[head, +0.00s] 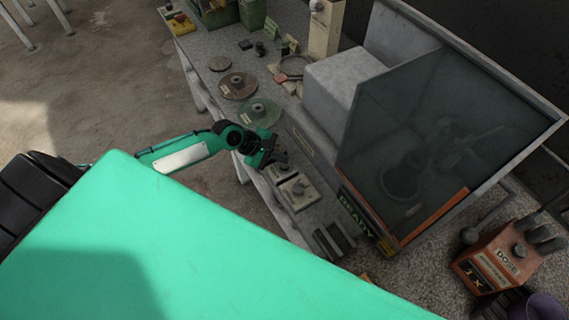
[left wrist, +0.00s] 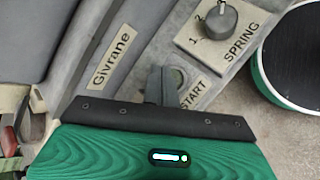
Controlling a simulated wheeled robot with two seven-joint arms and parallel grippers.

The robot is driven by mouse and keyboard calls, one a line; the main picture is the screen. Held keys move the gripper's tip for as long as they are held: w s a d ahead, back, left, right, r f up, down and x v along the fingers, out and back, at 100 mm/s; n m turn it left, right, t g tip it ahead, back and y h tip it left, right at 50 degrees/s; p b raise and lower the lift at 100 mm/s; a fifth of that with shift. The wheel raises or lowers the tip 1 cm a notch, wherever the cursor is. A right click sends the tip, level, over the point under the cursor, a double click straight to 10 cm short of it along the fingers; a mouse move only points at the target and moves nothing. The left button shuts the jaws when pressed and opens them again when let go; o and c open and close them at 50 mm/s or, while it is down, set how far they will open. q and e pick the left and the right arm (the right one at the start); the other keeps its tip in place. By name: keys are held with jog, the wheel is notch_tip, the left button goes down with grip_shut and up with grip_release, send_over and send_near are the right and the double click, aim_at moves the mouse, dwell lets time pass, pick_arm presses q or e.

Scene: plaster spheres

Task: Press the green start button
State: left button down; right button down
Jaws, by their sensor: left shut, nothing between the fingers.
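In the left wrist view, the start button (left wrist: 179,76) is a round greenish cap set in a panel plate beside the word START. My left gripper (left wrist: 162,84) is shut and empty, its fingertips close over the left part of the button and hiding some of it. I cannot tell whether they touch it. In the head view, my left gripper (head: 281,159) reaches from the left to the front edge of the machine, at the far end of the control plates. The button cannot be made out there. My right gripper is not in view.
A SPRING dial (left wrist: 214,20) sits beside the button. The machine has a large tilted dark window (head: 430,130) and a READY display (head: 356,213). Discs (head: 238,85) lie on the bench to the left. An orange DOSE box (head: 500,258) stands at right.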

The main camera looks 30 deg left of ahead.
pick_arm(q)
jog(key=shift+f, duration=0.1)
jog(key=shift+f, duration=0.25)
dwell(0.3)
